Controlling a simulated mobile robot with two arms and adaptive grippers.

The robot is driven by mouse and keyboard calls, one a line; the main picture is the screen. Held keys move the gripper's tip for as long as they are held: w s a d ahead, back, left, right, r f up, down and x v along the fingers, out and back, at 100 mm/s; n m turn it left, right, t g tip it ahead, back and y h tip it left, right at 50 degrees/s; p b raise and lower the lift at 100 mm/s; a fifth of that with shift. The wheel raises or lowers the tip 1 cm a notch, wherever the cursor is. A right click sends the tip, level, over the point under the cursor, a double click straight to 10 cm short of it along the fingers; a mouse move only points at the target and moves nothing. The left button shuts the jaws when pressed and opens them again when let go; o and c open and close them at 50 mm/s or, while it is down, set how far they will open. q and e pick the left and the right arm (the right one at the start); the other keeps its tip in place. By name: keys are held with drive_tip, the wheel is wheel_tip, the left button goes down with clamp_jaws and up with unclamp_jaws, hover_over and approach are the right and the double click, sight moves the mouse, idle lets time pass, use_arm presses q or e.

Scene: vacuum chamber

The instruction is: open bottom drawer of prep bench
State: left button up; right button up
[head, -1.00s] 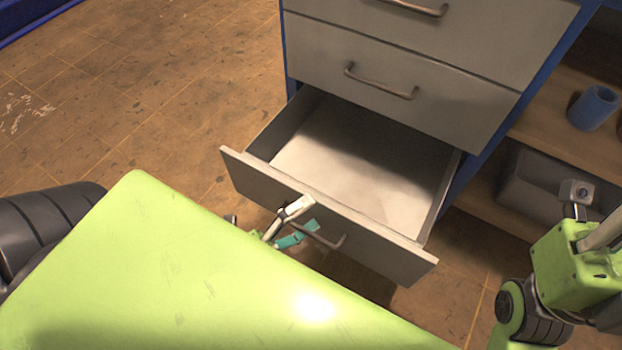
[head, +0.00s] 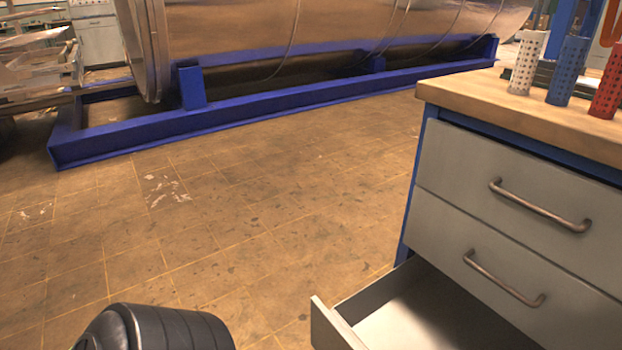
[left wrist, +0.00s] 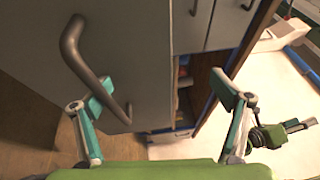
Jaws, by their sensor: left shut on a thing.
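The prep bench (head: 500,103) stands at the right of the head view. Its bottom drawer (head: 405,320) is pulled out, and its pale inside shows. The two drawers above it are shut. The lower picture edge cuts off the bottom drawer's front and handle. In the left wrist view, a grey bar handle (left wrist: 88,70) on a grey front overlaps one finger of my left gripper (left wrist: 166,97); the other finger is to the right. My right gripper (left wrist: 292,127) shows small at the right there; its opening is unclear. Neither gripper shows in the head view.
White, blue (head: 568,72) and red perforated holders stand on the bench top. A large metal cylinder (head: 250,40) lies on a blue floor frame (head: 240,118) at the back. The tiled floor left of the bench is clear.

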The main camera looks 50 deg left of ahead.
use_arm(q)
drive_tip(key=shift+t, duration=0.3)
drive_tip(key=shift+a+r+v, duration=0.1)
drive_tip(key=shift+r+v, duration=0.05)
drive_tip(key=shift+v, duration=2.3)
drive_tip(key=shift+a+r+v, duration=0.1)
drive_tip(key=shift+r+v, duration=0.1)
drive_tip(key=shift+v, duration=2.2)
drive_tip(key=c, duration=0.5)
drive_tip(key=shift+s+a, duration=0.25)
drive_tip(key=shift+s, duration=0.4)
drive_tip(key=c, duration=0.9)
drive_tip(key=shift+f+v, duration=0.15)
drive_tip(key=shift+v, duration=0.6)
drive_tip(key=shift+f+v, duration=0.15)
drive_tip(key=shift+v, duration=0.55)
drive_tip(key=shift+p, duration=0.4)
